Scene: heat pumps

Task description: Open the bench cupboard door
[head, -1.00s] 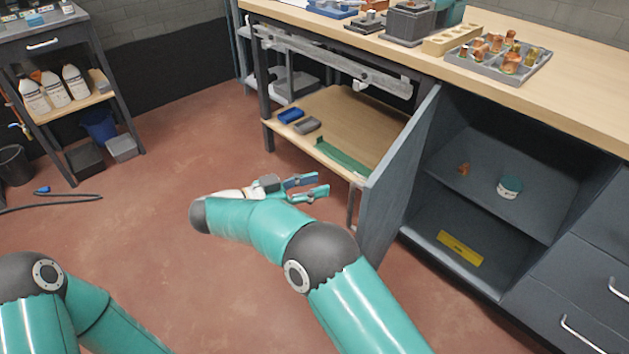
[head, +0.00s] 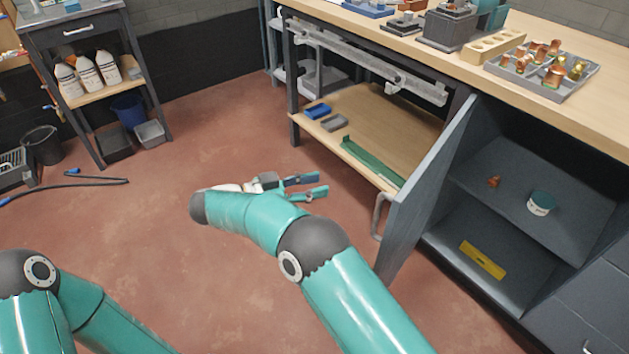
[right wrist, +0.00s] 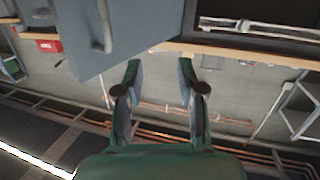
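The bench cupboard door (head: 428,190) is grey and stands swung wide open, out from the bench. Its handle (head: 379,215) is on the face turned to the left. The open cupboard (head: 545,135) shows a shelf with a white tub (head: 540,203) and a small copper piece (head: 494,182). My right gripper (head: 322,184) is open and empty, left of the handle and apart from it. In the right wrist view, the door (right wrist: 150,35) and its handle (right wrist: 104,25) are at the upper left, beyond the open fingers (right wrist: 158,75). My left gripper is out of view.
A yellow item (head: 483,260) lies on the cupboard floor. The bench's lower wooden shelf (head: 385,130) is behind the door and holds small trays. A hose (head: 75,181) lies on the floor at left. The red floor (head: 220,140) between is clear.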

